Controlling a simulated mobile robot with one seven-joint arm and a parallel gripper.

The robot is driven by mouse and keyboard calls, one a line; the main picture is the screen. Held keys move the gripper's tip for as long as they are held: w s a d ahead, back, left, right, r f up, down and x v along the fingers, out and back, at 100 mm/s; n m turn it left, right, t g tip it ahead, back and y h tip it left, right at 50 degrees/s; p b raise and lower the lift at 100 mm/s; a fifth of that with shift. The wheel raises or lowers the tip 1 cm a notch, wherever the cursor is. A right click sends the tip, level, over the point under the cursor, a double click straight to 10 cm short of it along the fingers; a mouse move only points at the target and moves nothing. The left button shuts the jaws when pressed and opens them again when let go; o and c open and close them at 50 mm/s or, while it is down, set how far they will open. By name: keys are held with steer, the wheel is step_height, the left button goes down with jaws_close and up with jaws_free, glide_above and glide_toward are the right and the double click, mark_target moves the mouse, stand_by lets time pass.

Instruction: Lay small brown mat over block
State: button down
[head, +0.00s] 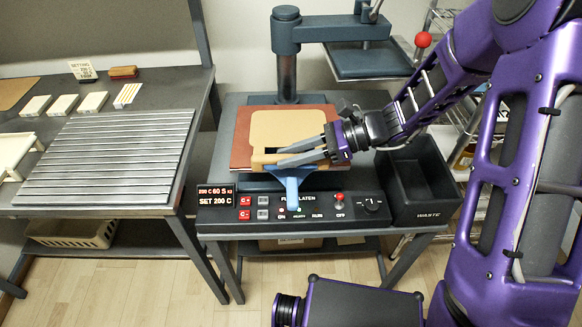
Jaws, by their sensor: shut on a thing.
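A small tan-brown mat (285,127) lies on a larger reddish-brown pad (241,150) on the press bed. My gripper (279,157) reaches in from the right, its fingers at the mat's front edge. It is shut on the mat's front part, where a dark gap shows. A light blue forked piece (291,184) sticks out below the fingers, over the control panel; I cannot tell what it belongs to. No block shows clearly; whether one lies under the mat cannot be told.
The press's upper plate (368,61) is swung aside to the back right. The control panel (290,207) runs along the front. A black waste bin (414,180) stands at right. The left table holds a slatted metal rack (112,155) and several pale blocks (63,105).

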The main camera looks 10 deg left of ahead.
mark_target(291, 179)
steer(key=shift+f+b, duration=0.45)
steer(key=shift+f, duration=1.45)
steer(key=shift+f, duration=0.15)
steer(key=c, duration=0.7)
jaws_free()
steer(key=shift+w+d+r, duration=0.1)
steer(key=shift+d+r, duration=0.25)
steer(key=p+v, duration=0.1)
steer(key=v, duration=1)
steer(key=shift+d+p, duration=0.15)
steer(key=shift+p, duration=0.2)
